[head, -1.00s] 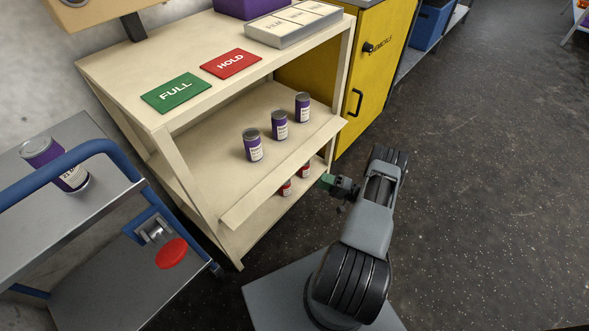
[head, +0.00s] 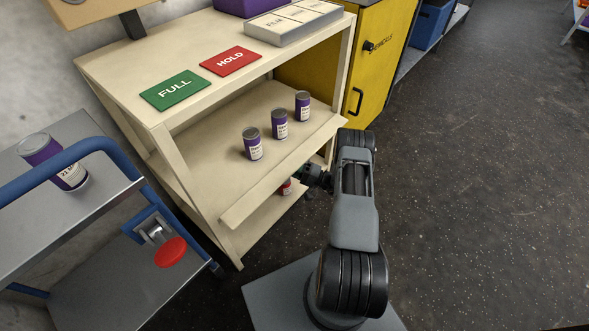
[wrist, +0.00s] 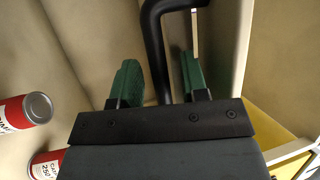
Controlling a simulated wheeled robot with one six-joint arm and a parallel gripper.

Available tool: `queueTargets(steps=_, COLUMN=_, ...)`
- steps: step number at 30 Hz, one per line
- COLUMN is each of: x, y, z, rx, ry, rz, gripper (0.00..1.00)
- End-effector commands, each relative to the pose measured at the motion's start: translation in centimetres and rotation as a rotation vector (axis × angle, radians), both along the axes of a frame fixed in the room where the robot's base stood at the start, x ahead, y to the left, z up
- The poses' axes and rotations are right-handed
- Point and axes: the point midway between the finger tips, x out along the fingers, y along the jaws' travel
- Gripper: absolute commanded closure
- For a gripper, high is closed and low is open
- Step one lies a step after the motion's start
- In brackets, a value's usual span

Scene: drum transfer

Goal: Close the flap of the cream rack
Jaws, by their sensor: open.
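The cream rack (head: 215,105) stands ahead with its flap (head: 285,175) swung down and sticking out from the middle shelf. My gripper (head: 301,172) is at the flap's outer edge, near its right end, with its fingertips mostly hidden under it. In the wrist view, the green fingers of my gripper (wrist: 158,85) are open on either side of a black bar handle (wrist: 158,45). The handle runs between them, and I cannot tell whether either finger touches it. The handle does not show in the head view.
Several purple cans, one of them (head: 280,124), stand on the middle shelf. Red cans (wrist: 28,110) sit on the shelf below, close to my gripper. A yellow cabinet (head: 375,60) stands at the right, and a blue-railed cart (head: 75,205) at the left. Floor at right is clear.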

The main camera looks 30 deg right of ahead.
Motion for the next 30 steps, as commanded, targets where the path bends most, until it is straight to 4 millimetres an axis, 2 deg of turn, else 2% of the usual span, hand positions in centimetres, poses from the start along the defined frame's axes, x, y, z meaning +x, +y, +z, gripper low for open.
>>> queueTargets(steps=6, x=0.0, y=0.01, z=0.0, rx=0.0, ry=0.0, rz=0.0, gripper=0.61)
queueTargets(steps=18, x=-0.01, y=0.01, z=0.0, rx=0.001, ry=0.001, rz=0.0, gripper=0.99)
queueTargets(steps=30, x=-0.3, y=-0.13, z=0.48, rx=-0.025, ry=0.058, rz=0.0, gripper=1.0)
